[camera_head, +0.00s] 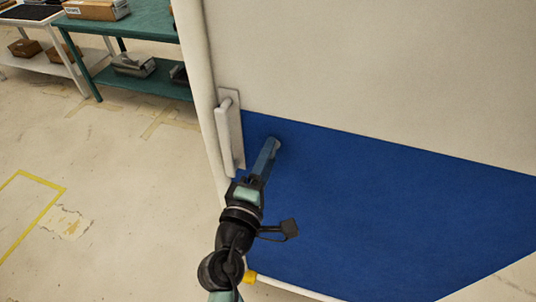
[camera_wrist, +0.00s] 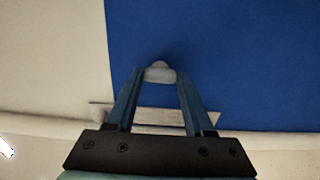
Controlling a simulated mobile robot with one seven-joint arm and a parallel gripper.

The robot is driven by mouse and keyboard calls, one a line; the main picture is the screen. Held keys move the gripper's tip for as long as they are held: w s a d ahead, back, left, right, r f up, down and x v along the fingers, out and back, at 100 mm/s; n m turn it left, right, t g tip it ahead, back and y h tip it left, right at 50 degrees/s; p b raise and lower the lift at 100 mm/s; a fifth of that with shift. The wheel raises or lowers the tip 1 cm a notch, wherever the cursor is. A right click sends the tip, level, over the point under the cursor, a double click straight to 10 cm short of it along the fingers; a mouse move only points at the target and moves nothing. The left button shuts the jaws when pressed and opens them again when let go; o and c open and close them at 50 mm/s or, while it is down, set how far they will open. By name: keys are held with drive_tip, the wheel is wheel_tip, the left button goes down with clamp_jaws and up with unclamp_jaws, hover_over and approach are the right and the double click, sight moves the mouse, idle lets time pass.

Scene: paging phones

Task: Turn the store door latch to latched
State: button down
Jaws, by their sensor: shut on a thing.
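The store door (camera_head: 370,70) is white above and blue below, and it fills the right of the head view. The latch (camera_head: 277,144) is a small pale grey piece on the blue part, near the door's left edge. My gripper (camera_head: 270,152) reaches up to it from below, with its blue fingers at the latch. In the wrist view the latch (camera_wrist: 160,72) sits between the fingertips, and my gripper is shut on it. The fingers hide part of the latch, so I cannot tell which way it is turned.
A white pull handle (camera_head: 230,132) on a plate stands just left of the latch, close to my fingers. A green shelf table (camera_head: 140,40) with boxes and a white table (camera_head: 30,60) stand at the back left. The floor on the left is clear, with yellow tape (camera_head: 40,178).

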idle(0.4)
drive_tip(key=shift+c, duration=1.4)
unclamp_jaws()
drive_tip(key=b+v, duration=0.3)
drive_tip(key=v, duration=1)
drive_tip(key=shift+b, duration=0.3)
